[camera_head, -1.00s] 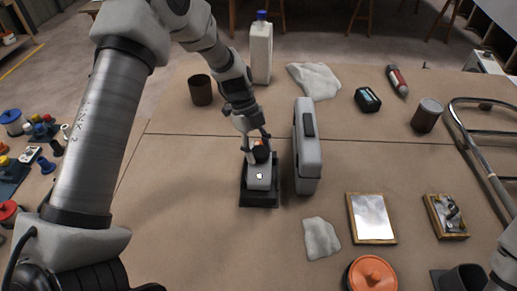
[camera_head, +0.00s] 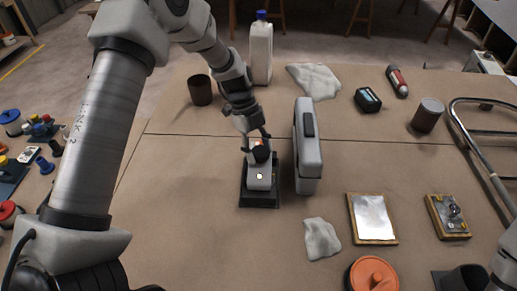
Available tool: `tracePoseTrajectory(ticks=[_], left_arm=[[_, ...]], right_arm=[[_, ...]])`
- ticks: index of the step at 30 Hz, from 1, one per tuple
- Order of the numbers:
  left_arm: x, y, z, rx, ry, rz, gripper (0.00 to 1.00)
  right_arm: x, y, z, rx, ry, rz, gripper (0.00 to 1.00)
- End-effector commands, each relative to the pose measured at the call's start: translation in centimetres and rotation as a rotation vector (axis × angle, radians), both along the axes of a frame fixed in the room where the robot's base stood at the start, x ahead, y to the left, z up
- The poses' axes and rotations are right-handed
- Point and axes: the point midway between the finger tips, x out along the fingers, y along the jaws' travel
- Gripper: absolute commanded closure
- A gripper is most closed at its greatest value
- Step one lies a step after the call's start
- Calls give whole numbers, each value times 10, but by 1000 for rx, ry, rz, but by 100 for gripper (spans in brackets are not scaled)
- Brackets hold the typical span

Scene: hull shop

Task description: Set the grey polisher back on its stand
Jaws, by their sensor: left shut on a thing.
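The grey polisher (camera_head: 259,178) is upright in the middle of the table, with a dark top and a small pale spot on its body. The black stand (camera_head: 262,203) is directly under it. The polisher looks seated on it, but I cannot tell whether it touches all round. My left gripper (camera_head: 257,140) reaches down from behind and is shut on the polisher's top, which partly hides between the fingers.
A tall grey case (camera_head: 308,150) stands close to the right of the stand. A white bottle (camera_head: 261,50) and brown cup (camera_head: 201,90) are behind. A cloth (camera_head: 321,239), framed pane (camera_head: 372,218), wooden box (camera_head: 447,216) and orange pot (camera_head: 371,275) lie nearer right. The table left of the stand is clear.

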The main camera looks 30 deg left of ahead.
Motion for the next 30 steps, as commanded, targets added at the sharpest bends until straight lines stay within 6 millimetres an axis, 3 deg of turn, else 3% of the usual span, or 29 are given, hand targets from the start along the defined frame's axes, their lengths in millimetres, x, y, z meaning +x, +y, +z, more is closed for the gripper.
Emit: tracePoseTrajectory(ticks=[13, 14, 15, 23, 30], left_arm=[[0, 0, -8, 0, -1, 0, 80], [1, 0, -8, 0, -1, 0, 44], [0, 0, -7, -1, -2, 1, 37], [0, 0, -9, 0, 1, 0, 37], [3, 6, 10, 0, -2, 1, 37]], right_arm=[[0, 0, -8, 0, 0, 0, 100], [0, 0, -8, 0, 0, 0, 100], [0, 0, -7, 0, 0, 0, 100], [0, 0, -7, 0, 0, 0, 100], [0, 0, 6, 0, 0, 0, 100]])
